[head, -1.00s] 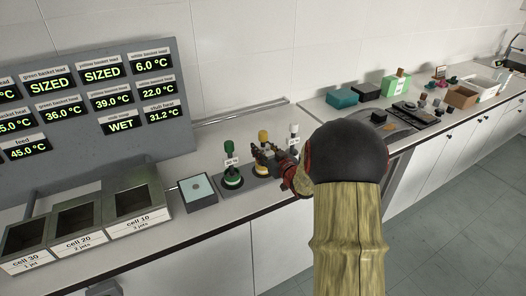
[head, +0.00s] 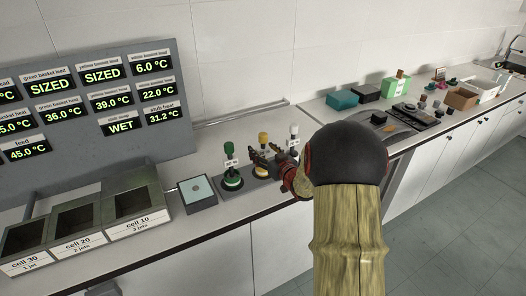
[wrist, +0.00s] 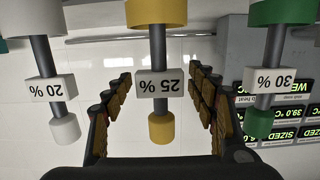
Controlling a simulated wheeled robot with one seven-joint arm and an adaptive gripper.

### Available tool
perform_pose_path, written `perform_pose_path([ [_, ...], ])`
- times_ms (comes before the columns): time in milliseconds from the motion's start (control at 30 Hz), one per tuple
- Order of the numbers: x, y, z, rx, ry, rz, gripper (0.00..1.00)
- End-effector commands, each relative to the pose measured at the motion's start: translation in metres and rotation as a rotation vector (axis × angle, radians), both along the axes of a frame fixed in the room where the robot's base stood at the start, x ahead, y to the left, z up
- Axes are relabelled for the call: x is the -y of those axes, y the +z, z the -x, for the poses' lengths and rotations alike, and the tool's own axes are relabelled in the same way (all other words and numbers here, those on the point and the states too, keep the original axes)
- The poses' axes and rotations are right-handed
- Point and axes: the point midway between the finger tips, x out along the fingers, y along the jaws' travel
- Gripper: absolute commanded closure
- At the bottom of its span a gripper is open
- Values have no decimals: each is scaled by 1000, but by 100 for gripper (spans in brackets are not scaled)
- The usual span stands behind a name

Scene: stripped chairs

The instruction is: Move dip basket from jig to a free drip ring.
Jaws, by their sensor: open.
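My gripper (head: 268,158) is open at the yellow piece. In the wrist view my gripper (wrist: 162,100) has one finger on each side of the yellow stem, with gaps. I cannot tell which parts are basket, jig or drip ring.
Left of the row are a flat grey box with a pale top (head: 197,192) and open metal cells labelled 10 (head: 137,223), 20 and 30. A display board (head: 95,100) stands behind. Boxes and small items, including a green box (head: 396,87), crowd the right counter.

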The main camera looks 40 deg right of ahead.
Motion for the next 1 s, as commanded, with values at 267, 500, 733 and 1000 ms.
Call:
perform_pose_path([
  [267,-4,9,23,0,-3,0,42],
  [500,-16,17,71,0,-3,0,42],
  [733,-24,20,105,0,-2,0,42],
  [1000,-35,34,105,-48,-15,30,42],
])
